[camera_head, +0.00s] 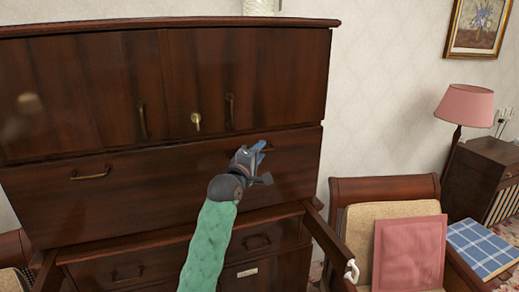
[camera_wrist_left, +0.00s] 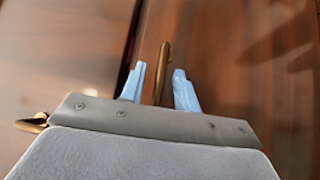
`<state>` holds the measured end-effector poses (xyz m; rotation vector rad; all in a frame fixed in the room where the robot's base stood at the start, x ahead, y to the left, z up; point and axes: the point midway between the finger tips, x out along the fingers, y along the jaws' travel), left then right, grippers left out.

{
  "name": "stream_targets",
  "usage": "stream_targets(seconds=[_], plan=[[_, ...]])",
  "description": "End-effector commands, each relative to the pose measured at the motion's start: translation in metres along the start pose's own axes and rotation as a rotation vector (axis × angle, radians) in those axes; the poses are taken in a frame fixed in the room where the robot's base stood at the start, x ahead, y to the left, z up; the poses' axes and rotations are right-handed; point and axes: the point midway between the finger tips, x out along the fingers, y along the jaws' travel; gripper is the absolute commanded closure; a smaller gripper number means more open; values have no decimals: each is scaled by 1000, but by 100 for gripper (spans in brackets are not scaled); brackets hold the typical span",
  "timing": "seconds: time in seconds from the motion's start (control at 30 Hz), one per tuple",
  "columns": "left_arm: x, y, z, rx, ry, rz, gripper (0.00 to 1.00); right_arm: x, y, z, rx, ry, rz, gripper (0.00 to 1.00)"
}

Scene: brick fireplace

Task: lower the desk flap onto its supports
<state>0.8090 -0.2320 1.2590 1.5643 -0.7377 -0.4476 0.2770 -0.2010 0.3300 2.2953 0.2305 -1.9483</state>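The desk flap (camera_head: 150,197) is the wide dark wood panel below the upper doors in the head view. It stands upright, closed against the desk. One brass handle (camera_head: 90,173) shows on its left part. My left gripper (camera_head: 264,151) is at the flap's right part. In the left wrist view its two blue fingers (camera_wrist_left: 158,88) are apart, with a brass handle (camera_wrist_left: 162,70) between them and gaps on both sides. Bars that look like the supports jut out at the right (camera_head: 328,243) and left (camera_head: 46,273) below the flap. My right gripper is not in view.
The upper doors (camera_head: 180,80) have upright handles and a brass key (camera_head: 196,121). Drawers (camera_head: 130,268) lie below the flap. A chair (camera_head: 385,190) with a pink cushion (camera_head: 408,252) stands close at the right. A lamp (camera_head: 465,106) stands farther right.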

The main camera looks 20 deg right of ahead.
Motion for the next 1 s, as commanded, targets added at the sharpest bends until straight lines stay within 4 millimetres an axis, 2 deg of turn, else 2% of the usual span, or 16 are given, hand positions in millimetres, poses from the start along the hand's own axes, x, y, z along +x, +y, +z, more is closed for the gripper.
stream_targets(seconds=[0.37, 0.5, 0.53, 1.0], plan=[[4, 0, 0, 0, 0, 1, 69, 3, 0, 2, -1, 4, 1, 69], [4, 0, 0, 0, 0, 1, 96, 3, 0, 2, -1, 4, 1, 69], [4, 0, 0, 0, 0, 0, 100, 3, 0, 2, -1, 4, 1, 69], [-1, -4, -1, 14, 0, 14, 100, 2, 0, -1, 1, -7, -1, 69]])
